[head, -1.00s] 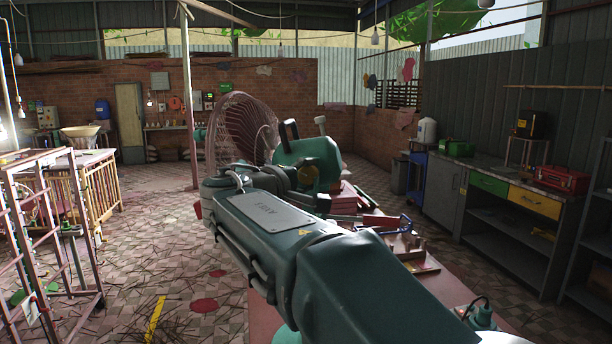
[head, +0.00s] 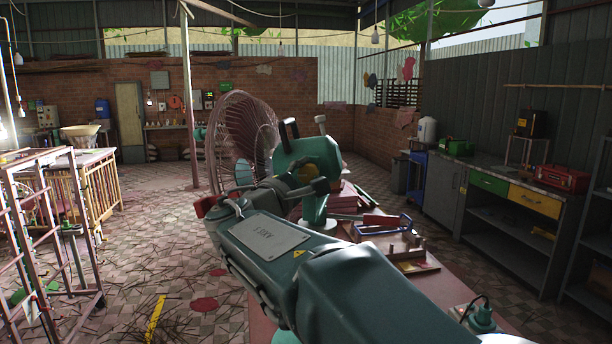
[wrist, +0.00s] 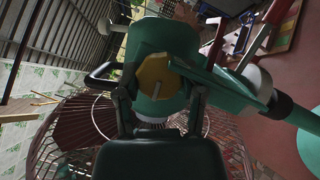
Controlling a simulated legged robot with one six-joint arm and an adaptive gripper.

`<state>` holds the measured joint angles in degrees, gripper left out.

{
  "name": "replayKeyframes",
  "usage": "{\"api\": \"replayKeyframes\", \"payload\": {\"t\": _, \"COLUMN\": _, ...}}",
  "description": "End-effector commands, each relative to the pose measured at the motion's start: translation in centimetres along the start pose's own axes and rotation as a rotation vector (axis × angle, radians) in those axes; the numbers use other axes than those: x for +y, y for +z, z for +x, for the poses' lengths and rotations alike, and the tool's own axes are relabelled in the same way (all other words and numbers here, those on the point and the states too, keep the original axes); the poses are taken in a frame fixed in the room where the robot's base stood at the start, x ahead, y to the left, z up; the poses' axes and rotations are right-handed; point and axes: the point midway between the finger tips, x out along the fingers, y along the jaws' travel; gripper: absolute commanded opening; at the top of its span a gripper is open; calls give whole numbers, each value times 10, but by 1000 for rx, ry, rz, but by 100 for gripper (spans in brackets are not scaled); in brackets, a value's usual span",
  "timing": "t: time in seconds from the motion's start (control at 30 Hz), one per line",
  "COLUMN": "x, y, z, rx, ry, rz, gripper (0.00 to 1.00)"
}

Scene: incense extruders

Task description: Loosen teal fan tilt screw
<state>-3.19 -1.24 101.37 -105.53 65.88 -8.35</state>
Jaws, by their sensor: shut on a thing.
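The teal fan (head: 322,152) stands on the bench, with its wire guard (head: 250,125) facing left and its teal post (head: 315,208) below the motor housing. In the wrist view the fan's teal housing (wrist: 160,38) fills the upper middle. Its yellow, many-sided tilt screw (wrist: 153,76) lies between the fingers of my gripper (wrist: 160,82), which is shut on it. The exact finger contact is dark and hard to see. In the head view my wrist and arm partly cover the screw and the gripper.
The pink-red bench top (head: 440,285) carries a blue-framed tool (head: 385,225), a wooden block with pegs (head: 405,243) and stacked packs right of the fan. A workbench with drawers (head: 510,190) stands at the right.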

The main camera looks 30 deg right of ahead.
Motion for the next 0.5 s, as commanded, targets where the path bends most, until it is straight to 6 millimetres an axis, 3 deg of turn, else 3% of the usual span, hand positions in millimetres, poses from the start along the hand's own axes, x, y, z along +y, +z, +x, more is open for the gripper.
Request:
{"api": "replayKeyframes", "payload": {"t": 0.33, "x": -5, "y": -4, "z": 0, "rx": 6, "ry": -8, "rz": -8, "gripper": 4}}
{"api": "replayKeyframes", "payload": {"t": 0.37, "x": -5, "y": -4, "z": 0, "rx": 6, "ry": -8, "rz": -8, "gripper": 60}}
{"api": "replayKeyframes", "payload": {"t": 0.4, "x": -5, "y": -4, "z": 0, "rx": 6, "ry": -8, "rz": -8, "gripper": 78}}
{"api": "replayKeyframes", "payload": {"t": 0.43, "x": -5, "y": -4, "z": 0, "rx": 6, "ry": -8, "rz": -8, "gripper": 86}}
{"api": "replayKeyframes", "payload": {"t": 0.5, "x": -4, "y": -3, "z": 0, "rx": 5, "ry": -6, "rz": -7, "gripper": 86}}
